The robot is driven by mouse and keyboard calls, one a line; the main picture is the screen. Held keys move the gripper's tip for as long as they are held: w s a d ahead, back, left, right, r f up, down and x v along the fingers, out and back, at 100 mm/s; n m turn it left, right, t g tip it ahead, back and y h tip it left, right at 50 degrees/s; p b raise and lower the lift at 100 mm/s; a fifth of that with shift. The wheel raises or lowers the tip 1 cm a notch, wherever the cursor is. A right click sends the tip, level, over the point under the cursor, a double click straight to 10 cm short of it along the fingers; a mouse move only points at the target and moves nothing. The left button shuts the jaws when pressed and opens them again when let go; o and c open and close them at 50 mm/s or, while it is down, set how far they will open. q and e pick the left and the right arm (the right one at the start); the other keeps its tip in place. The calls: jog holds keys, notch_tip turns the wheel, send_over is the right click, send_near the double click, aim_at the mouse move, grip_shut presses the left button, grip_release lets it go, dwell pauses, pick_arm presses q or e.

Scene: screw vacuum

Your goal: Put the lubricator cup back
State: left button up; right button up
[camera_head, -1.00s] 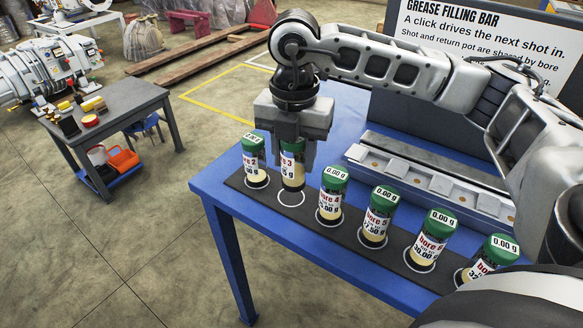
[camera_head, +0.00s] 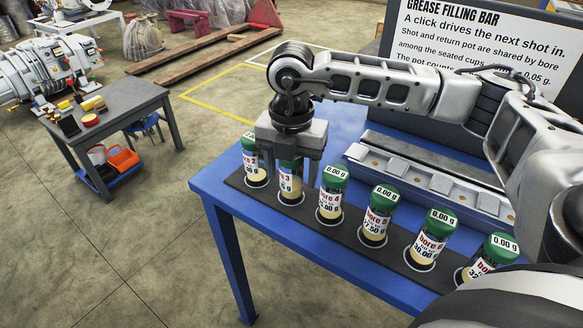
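A row of green-capped lubricator cups with white labels stands on a dark strip (camera_head: 350,238) on the blue table. My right gripper (camera_head: 292,172) points down with its fingers around the top of the bore 3 cup (camera_head: 290,187), shut on it and hiding its cap. The bore 3 cup is upright, and its base is down at its white ring on the strip. The bore 2 cup (camera_head: 254,172) is just left of the gripper and the bore 4 cup (camera_head: 331,197) just right. My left gripper is not in view.
The bore 5 cup (camera_head: 377,215), bore 6 cup (camera_head: 431,238) and another cup (camera_head: 489,258) continue the row rightward. A grey metal bar (camera_head: 430,183) lies behind, below a sign (camera_head: 470,45). A side table (camera_head: 112,108) stands far left, across open floor.

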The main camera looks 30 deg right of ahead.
jog(key=shift+r, duration=0.3)
notch_tip(320, 180, up, 12)
jog(key=shift+f+p, duration=0.1)
jog(key=shift+p, duration=0.2)
dwell(0.5)
